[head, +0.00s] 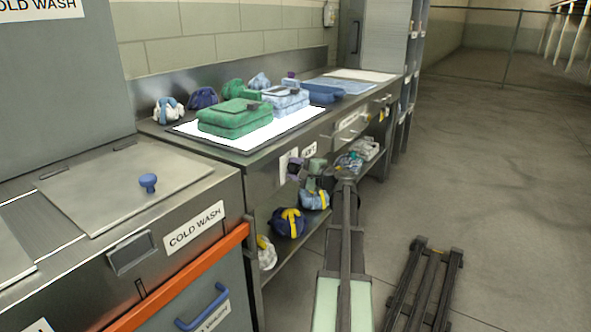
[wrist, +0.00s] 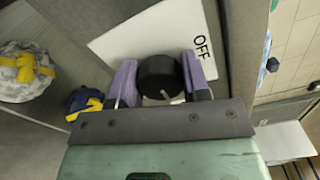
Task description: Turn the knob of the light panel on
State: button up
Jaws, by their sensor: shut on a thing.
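The light panel (head: 178,128) is a bright white surface on the steel bench, with folded green and blue bags on it. Its black knob (wrist: 158,74) sits on a white plate (wrist: 128,40) marked OFF on the bench front. My gripper (wrist: 161,80) has its purple fingers on both sides of the knob, shut on it. A small white mark shows on the knob's lower edge in the wrist view. In the head view my gripper (head: 303,169) is at the bench front, and the knob is hard to make out there.
A shelf under the bench holds several bags, among them a dark blue one with yellow (head: 288,222). A cold wash unit (head: 130,185) with an orange rail stands at the left. A dark rack-like frame (head: 425,288) lies on the floor. The floor at the right is clear.

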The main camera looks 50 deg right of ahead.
jog(key=o, duration=0.9)
jog(key=shift+s, duration=0.1)
jog(key=s, duration=0.3)
jog(key=s+d, duration=0.1)
jog(key=s, duration=0.6)
jog(key=shift+s+d, duration=0.3)
jog(key=shift+d, duration=0.1)
jog(key=shift+d, duration=0.1)
